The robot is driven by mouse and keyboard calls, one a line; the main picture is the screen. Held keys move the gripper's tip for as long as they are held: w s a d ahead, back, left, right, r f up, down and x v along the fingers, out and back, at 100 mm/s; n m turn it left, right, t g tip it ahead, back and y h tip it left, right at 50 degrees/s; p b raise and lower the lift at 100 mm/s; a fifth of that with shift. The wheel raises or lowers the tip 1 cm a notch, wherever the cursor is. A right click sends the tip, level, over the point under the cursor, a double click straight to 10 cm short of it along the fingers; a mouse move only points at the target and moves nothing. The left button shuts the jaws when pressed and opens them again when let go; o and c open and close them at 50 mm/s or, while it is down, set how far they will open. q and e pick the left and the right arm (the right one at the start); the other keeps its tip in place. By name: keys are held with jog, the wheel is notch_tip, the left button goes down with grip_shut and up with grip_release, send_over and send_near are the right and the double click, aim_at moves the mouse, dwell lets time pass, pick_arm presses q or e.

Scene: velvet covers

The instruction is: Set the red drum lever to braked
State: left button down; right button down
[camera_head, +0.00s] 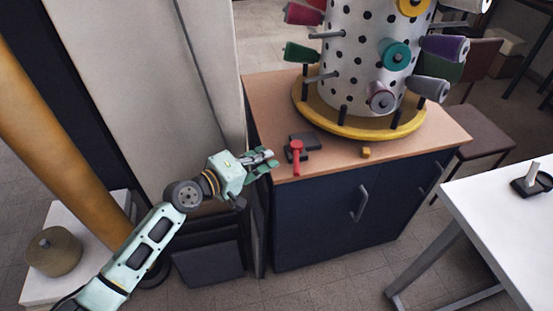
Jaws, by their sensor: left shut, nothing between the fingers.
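The red lever (297,152) sits on a small dark base (303,141) at the front left of the wooden cabinet top. Its red handle points toward the front edge. The large white drum (345,60) with black dots stands behind it on a round yellow base (365,127). My left gripper (270,161) is shut and empty, just left of the lever by the cabinet's left edge. A small gap seems to lie between its fingertips and the lever. My right gripper does not show.
Coloured spools (396,55) on pegs stick out around the drum. A small yellow block (366,152) lies at the cabinet top's front edge. A pale panel (140,70) stands left of the cabinet. A white table (500,215) holds a small dark device (532,181) at right.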

aim_at(297, 159)
pick_arm(q)
jog(key=shift+s+d+f+p, duration=0.1)
jog(key=shift+d+f+p, duration=0.15)
jog(key=shift+d, duration=0.6)
jog(key=shift+d+f+p, duration=0.15)
jog(key=shift+d+f, duration=0.15)
jog(key=shift+d, duration=0.55)
